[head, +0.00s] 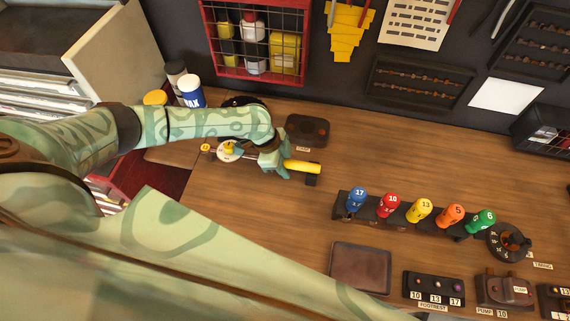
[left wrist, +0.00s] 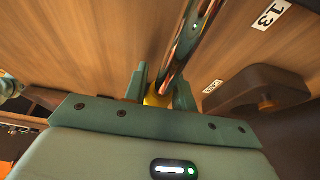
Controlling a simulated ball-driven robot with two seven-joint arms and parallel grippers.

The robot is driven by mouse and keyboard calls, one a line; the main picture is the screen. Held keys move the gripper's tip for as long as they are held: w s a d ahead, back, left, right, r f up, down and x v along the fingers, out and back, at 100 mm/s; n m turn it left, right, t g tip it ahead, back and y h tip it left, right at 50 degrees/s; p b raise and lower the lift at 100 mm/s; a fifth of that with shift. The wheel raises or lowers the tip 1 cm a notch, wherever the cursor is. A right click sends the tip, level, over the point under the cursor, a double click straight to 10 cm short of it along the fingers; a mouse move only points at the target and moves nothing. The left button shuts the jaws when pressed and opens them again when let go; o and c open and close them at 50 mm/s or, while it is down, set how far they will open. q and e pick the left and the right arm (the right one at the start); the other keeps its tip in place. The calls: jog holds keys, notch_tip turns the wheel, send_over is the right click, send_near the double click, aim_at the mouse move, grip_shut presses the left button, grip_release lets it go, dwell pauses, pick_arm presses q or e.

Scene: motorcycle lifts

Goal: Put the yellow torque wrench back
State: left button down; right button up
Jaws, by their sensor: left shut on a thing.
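The yellow torque wrench (head: 302,167) lies roughly level over the wooden bench, its yellow handle pointing right and its far end reaching left past a round white dial. My right gripper is not in view.
A dark holder (head: 307,130) stands just behind the wrench. A brown tray (head: 361,268) and button boxes (head: 433,288) lie at the front. A white-and-blue can (head: 191,92) stands back left. The bench between wrench and rack is clear.

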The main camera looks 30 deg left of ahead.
pick_arm(q)
jog(key=c, duration=1.1)
grip_release()
jog(key=shift+o, duration=0.2)
jog(key=p+v, duration=0.1)
jog(key=v, duration=1.5)
jog(key=shift+p, duration=0.3)
jog(key=shift+s+a, duration=0.1)
